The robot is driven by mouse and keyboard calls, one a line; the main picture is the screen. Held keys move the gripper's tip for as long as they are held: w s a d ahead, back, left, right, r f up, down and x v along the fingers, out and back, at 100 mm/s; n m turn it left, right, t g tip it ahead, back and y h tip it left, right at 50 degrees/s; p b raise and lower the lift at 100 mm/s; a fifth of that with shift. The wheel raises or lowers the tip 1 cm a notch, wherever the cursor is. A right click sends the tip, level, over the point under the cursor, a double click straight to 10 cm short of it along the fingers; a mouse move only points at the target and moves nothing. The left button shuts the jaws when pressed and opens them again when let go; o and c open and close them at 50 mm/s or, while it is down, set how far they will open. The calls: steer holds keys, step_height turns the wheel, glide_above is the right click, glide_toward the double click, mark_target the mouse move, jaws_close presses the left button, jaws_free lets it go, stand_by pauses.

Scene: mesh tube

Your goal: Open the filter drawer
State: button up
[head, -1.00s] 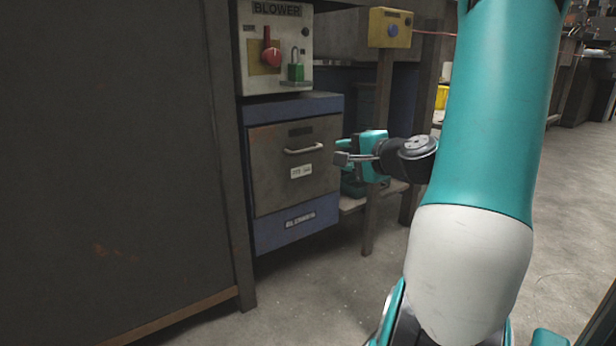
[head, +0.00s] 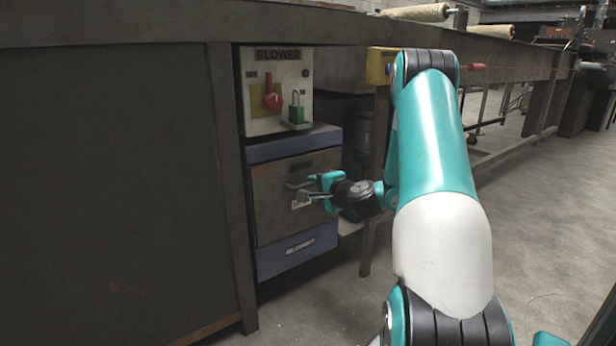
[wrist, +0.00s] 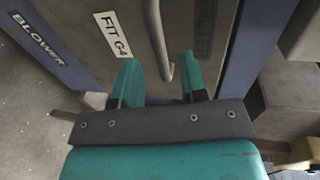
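The filter drawer (head: 273,215) is a grey panel in the blue blower cabinet (head: 287,262); it looks flush and shut. Its pale bar handle (head: 292,186) is partly hidden by my gripper (head: 311,188) in the head view. In the wrist view, my gripper (wrist: 160,68) has its two teal fingers apart, with the curved handle (wrist: 154,30) between them in the picture. Neither finger visibly presses on the handle, and I cannot tell the depth between them. The drawer face (wrist: 85,45) carries a white "FIT G4" label (wrist: 110,34).
A bench leg (head: 232,190) stands close on the left. A yellow box (head: 380,66) is at upper right. The floor (head: 320,300) in front is clear.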

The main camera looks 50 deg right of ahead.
mark_target(309, 185)
steer(key=shift+p+x, duration=0.6)
steer(key=shift+x, duration=1.5)
jaws_close()
